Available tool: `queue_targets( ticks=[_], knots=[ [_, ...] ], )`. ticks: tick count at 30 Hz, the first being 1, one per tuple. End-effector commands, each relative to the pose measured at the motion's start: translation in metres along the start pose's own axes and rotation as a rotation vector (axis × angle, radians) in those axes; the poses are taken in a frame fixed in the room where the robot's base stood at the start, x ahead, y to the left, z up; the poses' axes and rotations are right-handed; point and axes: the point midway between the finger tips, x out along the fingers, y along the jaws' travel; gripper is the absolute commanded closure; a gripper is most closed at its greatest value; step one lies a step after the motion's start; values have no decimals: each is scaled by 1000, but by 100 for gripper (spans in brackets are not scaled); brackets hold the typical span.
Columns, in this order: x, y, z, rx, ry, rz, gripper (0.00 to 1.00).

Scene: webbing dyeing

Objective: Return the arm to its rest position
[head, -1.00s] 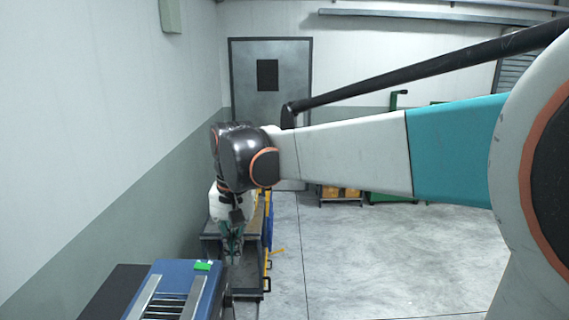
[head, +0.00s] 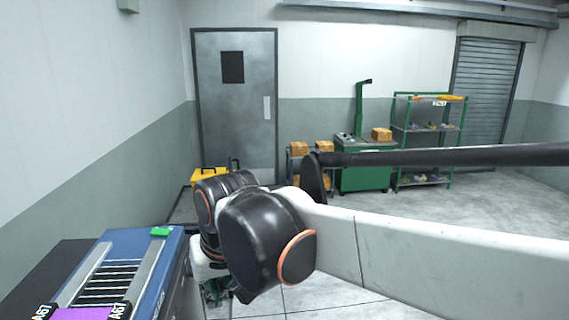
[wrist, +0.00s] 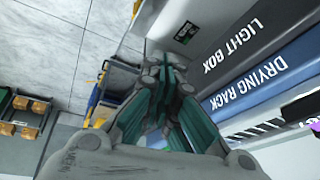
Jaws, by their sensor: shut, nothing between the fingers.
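My gripper (wrist: 166,68) shows in the wrist view with its green-grey fingers drawn together and nothing between them. In the head view my gripper (head: 216,290) is mostly hidden below my dark wrist joints, just right of the blue drying rack. My arm reaches in from the right side of the head view, bent and low. The drying rack (head: 160,262) has slats and a green block (head: 160,232) on its far corner. A purple piece (head: 88,313) lies at its near end.
A grey box marked LIGHT BOX (wrist: 225,50) stands beside the rack. A yellow case (head: 209,174) is on a low cart behind my wrist. A green bench (head: 363,165) and green shelf (head: 430,140) stand at the back. Floor on the right is clear.

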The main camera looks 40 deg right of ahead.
Motion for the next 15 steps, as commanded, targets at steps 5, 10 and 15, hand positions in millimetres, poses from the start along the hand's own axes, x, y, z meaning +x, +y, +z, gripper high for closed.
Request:
queue_targets(
  ticks=[5, 10, 15],
  knots=[
    [58, 10, 47, -96, 91, -14, 100],
    [101, 17, 82, -183, 174, -21, 100],
    [129, 22, 103, -243, 233, -22, 100]
  ],
)
